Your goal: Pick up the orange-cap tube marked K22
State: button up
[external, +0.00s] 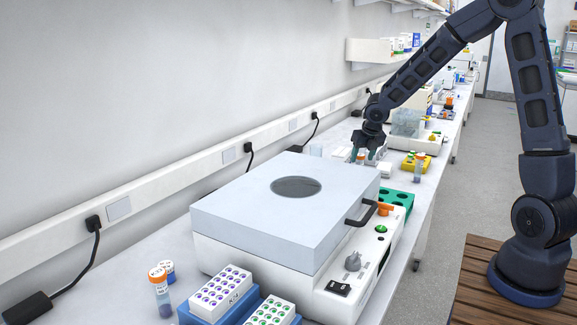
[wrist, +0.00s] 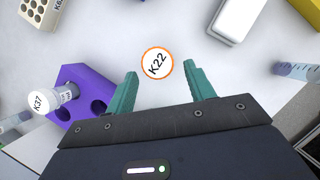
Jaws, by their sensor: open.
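The tube marked K22 (wrist: 157,64) shows in the wrist view from above, as a round white cap top with an orange rim. It appears upright, and its body is hidden below the cap. My gripper (wrist: 161,75) is open, with its two teal fingers on either side of the cap and a gap on both sides. In the external view my gripper (external: 363,156) is low over the bench behind the large grey-lidded machine, with a small orange cap (external: 361,154) between its fingers.
A purple rack (wrist: 98,83) with a white-cap tube marked K37 (wrist: 42,101) stands left of my gripper. A white block (wrist: 236,16) lies at upper right, and a tube (wrist: 297,71) at right. The grey-lidded machine (external: 240,215) fills the near bench.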

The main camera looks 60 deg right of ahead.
jog(key=shift+x, duration=2.9)
jog(key=shift+s, duration=0.1)
jog(key=c, duration=1)
